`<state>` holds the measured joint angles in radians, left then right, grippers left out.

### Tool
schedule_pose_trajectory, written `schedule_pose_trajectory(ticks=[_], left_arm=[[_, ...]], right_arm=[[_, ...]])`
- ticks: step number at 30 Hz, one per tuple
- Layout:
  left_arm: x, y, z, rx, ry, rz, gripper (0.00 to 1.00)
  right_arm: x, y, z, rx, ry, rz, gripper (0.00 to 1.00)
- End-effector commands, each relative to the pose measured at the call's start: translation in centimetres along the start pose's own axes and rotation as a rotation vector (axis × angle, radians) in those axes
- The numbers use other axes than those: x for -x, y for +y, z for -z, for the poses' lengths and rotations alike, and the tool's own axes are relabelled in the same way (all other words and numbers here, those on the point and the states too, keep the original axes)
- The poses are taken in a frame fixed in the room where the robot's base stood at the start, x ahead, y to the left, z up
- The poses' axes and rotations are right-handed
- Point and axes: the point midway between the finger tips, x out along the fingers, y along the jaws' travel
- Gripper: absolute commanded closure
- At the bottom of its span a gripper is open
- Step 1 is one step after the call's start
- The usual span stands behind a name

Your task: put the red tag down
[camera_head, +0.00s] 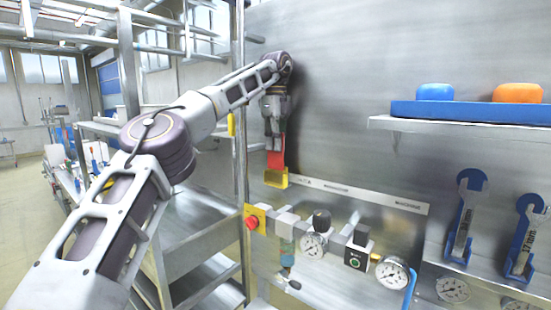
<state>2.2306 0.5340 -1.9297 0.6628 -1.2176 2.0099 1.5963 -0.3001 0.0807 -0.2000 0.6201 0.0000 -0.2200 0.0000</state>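My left arm comes in from the left, and my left gripper (275,142) points down in front of the steel back wall. It appears shut on the red tag (276,159), which hangs below the fingers. The tag's lower end is at a small yellow holder (275,179) on the panel. I cannot tell whether the tag is inside the holder or just in front of or above it. My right gripper is not in view.
Below the holder is a panel with a red button on a yellow box (252,222), pressure gauges (392,273) and a black valve block (357,256). A metal rack (205,240) stands left.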

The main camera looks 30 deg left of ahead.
Motion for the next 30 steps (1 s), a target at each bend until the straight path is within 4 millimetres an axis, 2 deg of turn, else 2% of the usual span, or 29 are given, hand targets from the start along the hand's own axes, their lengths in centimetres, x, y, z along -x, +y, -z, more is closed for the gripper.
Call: schedule_pose_trajectory(ticks=[6, 20, 30], left_arm=[[-1.0, 0.0, 0.0, 0.0, 0.001, -0.003, 1.0], [-1.2, 0.0, 0.0, -0.001, 0.001, -0.004, 1.0], [-2.8, 0.0, 0.0, -0.001, 0.002, -0.003, 1.0]], right_arm=[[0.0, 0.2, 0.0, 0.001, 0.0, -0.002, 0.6], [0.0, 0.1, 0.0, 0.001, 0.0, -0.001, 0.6], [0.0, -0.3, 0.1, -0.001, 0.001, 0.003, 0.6]])
